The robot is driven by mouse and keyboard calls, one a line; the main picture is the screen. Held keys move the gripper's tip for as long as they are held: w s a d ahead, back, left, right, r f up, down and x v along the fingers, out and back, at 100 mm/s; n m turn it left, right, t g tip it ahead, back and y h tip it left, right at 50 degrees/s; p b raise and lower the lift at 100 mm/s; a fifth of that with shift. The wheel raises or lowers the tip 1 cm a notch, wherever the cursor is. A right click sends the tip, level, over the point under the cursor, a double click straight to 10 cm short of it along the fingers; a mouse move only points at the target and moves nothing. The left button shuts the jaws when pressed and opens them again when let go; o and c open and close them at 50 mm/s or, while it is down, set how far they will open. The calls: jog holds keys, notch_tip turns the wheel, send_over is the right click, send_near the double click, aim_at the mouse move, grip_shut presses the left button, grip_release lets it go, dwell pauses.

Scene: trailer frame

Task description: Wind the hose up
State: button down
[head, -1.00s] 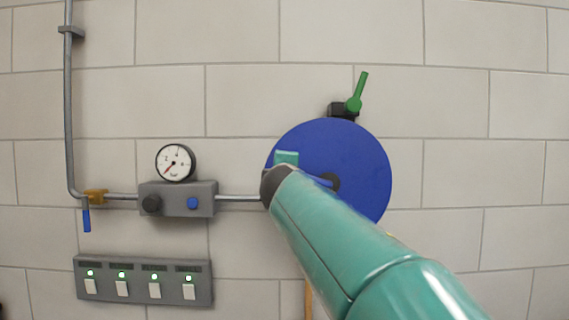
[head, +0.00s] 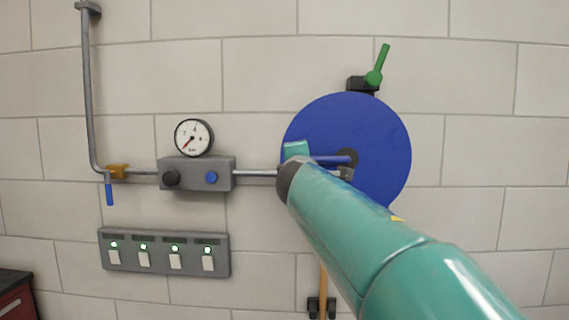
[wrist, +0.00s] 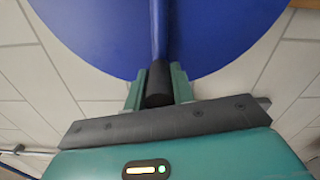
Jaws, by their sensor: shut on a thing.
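The blue hose reel (head: 385,150) is a round disc on the wall, partly hidden by my teal arm in the head view. A blue crank arm (head: 330,159) runs from its dark hub toward the left. In the wrist view the reel (wrist: 215,30) fills the top, and the crank arm (wrist: 159,30) leads down to a black handle (wrist: 158,82). My gripper (wrist: 158,95) is shut on this black handle, with one green finger on each side. In the head view the fingers are mostly hidden by my arm. The hose itself is hard to make out.
A green lever (head: 377,68) sits above the reel. To the left are a pressure gauge (head: 194,137), a grey regulator box (head: 197,174), a pipe valve with a blue handle (head: 109,190) and a switch panel (head: 164,253). A dark-topped cabinet (head: 14,295) stands at lower left.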

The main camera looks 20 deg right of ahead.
jog(key=c, duration=1.2)
grip_release()
jog(key=shift+f, duration=0.15)
jog(key=v, duration=1.3)
jog(key=shift+s+a, duration=0.15)
jog(key=shift+s, duration=0.2)
jog(key=s+a+f+m+g+y, duration=0.2)
jog(key=s+f+m, duration=0.3)
jog(key=f, duration=0.6)
jog(key=s+a+f+m+g+y, duration=0.3)
jog(key=s+f, duration=0.4)
jog(key=f, duration=0.5)
jog(key=s+a+f+m+g+y, duration=0.2)
jog(key=s+a+f+m+g, duration=0.2)
jog(key=f+m, duration=0.3)
jog(key=shift+s+a+f+g+y, duration=0.15)
jog(key=shift+s+f+g, duration=0.15)
jog(key=shift+f, duration=0.5)
jog(key=shift+s+f+g+y, duration=0.1)
jog(key=shift+s+f+g, duration=0.2)
jog(key=shift+f, duration=0.55)
jog(key=shift+s+a+f+g+y, duration=0.1)
jog(key=shift+s+f+g+y, duration=0.15)
jog(key=shift+f, duration=0.55)
